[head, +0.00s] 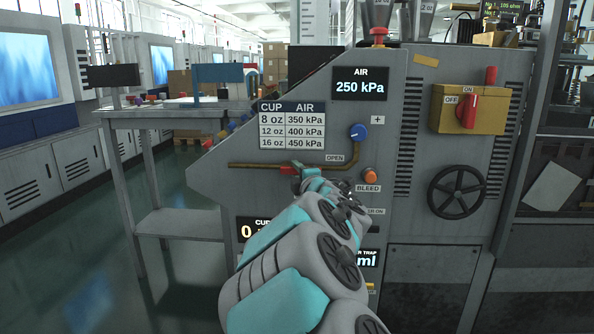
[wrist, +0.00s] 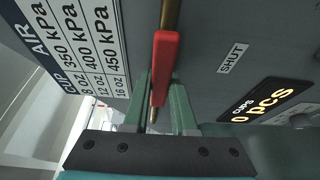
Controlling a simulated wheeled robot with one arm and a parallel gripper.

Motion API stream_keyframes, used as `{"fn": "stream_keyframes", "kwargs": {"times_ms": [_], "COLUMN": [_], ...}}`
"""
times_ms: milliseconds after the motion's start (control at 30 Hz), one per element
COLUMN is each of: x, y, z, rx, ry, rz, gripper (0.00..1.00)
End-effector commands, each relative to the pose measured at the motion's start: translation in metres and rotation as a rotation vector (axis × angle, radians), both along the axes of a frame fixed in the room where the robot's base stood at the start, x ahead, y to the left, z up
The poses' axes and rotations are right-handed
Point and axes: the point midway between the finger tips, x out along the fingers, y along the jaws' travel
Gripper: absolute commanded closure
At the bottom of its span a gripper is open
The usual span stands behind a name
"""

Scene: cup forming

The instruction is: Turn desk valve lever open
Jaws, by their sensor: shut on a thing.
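The red valve lever (wrist: 165,58) lies roughly in line with the brass pipe (wrist: 171,14) in the wrist view. My gripper (wrist: 162,88) is closed around it, one green finger on each side. In the head view a small part of the red lever (head: 287,170) shows at the pipe (head: 245,165), and my arm hides most of the valve. The OPEN label (head: 335,158) is just above the pipe, to the right. The SHUT label (wrist: 233,58) shows to the right of the lever in the wrist view.
The grey panel (head: 405,215) carries a blue knob (head: 359,132), an orange bleed button (head: 370,174), a red switch (head: 468,111) on a yellow box and a black handwheel (head: 457,193). The AIR display (head: 360,84) reads 250 kPa.

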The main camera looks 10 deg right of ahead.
Motion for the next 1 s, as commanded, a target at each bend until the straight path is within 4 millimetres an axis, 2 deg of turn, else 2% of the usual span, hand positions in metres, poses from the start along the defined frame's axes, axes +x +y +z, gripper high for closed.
{"fn": "stream_keyframes", "kwargs": {"times_ms": [300, 333, 600, 1000], "x": [0.0002, 0.0002, 0.0001, -0.0044], "y": [0.0013, 0.0014, 0.001, 0.0007], "z": [-0.0012, -0.0011, -0.0003, 0.0004], "rx": [-0.005, -0.005, -0.003, -0.003], "ry": [0.002, 0.002, 0.0, -0.001], "rz": [0.003, 0.003, 0.002, 0.002], "gripper": [1.0, 0.74, 0.45, 0.45]}}
